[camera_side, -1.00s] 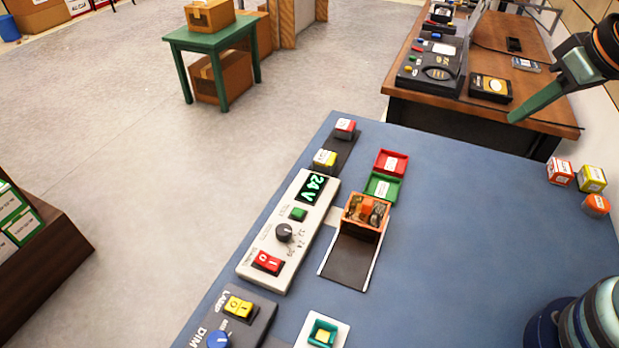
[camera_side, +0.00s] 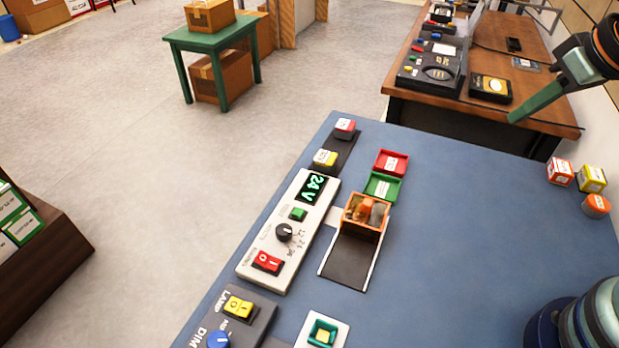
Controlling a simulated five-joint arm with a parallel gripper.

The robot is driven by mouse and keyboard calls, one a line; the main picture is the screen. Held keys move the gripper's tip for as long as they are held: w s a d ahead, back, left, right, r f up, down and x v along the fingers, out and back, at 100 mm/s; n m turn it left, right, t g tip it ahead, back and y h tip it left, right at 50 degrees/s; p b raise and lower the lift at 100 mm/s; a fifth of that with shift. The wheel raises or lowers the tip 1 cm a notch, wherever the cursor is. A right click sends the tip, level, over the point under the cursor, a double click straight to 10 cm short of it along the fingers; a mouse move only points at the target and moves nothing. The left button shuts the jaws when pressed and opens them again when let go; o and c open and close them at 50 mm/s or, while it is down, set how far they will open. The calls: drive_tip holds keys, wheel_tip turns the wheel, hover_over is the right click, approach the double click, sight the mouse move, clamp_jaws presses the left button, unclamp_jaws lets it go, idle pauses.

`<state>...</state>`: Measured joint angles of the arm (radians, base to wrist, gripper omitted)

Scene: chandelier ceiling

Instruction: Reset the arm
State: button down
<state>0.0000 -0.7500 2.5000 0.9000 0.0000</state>
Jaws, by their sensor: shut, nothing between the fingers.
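My gripper (camera_side: 535,102) shows at the upper right as a dark green tapered end on a black and green wrist. It points down and left, and its fingers are together with nothing seen between them. In the picture it overlaps the edge of the brown wooden desk, above the blue table (camera_side: 455,220). It is well away from the panels and boxes on the blue table. The arm links between it and my base are out of view.
Small boxes (camera_side: 560,173) sit at the right. The table's middle is clear. The wooden desk (camera_side: 540,130) holds devices.

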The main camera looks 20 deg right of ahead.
idle(0.7)
drive_tip(key=n+g, duration=0.6)
drive_tip(key=n, duration=0.3)
hover_over(298, 212)
wheel_tip(298, 212, down, 8)
drive_tip(key=shift+r, duration=0.2)
drive_tip(key=shift+f, duration=0.1)
wheel_tip(298, 212, down, 14)
drive_tip(key=shift+r, duration=0.1)
